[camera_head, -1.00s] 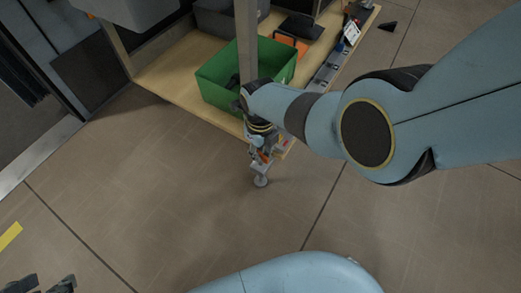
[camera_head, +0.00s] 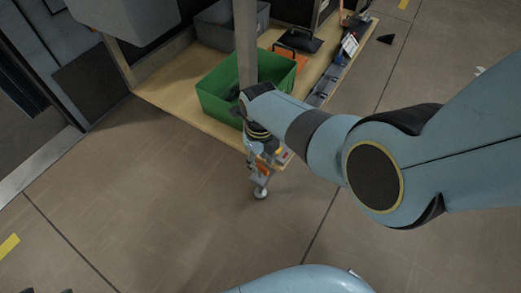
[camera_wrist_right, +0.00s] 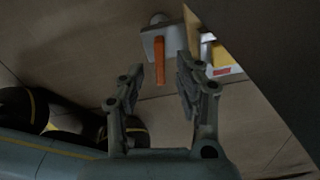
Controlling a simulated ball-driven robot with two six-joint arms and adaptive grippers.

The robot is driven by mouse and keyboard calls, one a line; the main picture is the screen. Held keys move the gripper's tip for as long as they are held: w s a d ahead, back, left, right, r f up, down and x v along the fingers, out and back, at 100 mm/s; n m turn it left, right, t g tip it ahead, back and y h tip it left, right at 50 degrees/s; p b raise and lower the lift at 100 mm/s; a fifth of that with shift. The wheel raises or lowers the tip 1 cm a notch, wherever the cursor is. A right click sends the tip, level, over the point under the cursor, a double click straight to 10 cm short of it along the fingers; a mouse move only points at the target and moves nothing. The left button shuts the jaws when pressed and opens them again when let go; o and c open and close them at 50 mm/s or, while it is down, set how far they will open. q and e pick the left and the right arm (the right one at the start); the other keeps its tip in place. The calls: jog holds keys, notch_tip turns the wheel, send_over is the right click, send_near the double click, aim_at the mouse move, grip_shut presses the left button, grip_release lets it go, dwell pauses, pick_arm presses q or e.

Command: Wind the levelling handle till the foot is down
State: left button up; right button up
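The levelling handle is a short orange bar (camera_wrist_right: 160,62) on a grey bracket (camera_wrist_right: 158,43) in the right wrist view. It also shows small in the head view (camera_head: 262,169), at the bench corner. My right gripper (camera_wrist_right: 160,78) is open, its two fingers pointing toward the handle, which shows between the fingertips. I see no clear contact. The round grey foot (camera_head: 260,194) is below the bracket; I cannot tell whether it touches the floor. My right wrist hides part of the mechanism in the head view. Only dark tips of my left gripper (camera_head: 48,291) show at the bottom left edge.
A wooden bench shelf (camera_head: 165,98) carries a green crate (camera_head: 222,101), a grey bin (camera_head: 215,30) and small tools. The tiled floor (camera_head: 150,190) around the foot is clear.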

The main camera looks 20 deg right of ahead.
aim_at(261, 166)
jog(key=shift+r, duration=2.65)
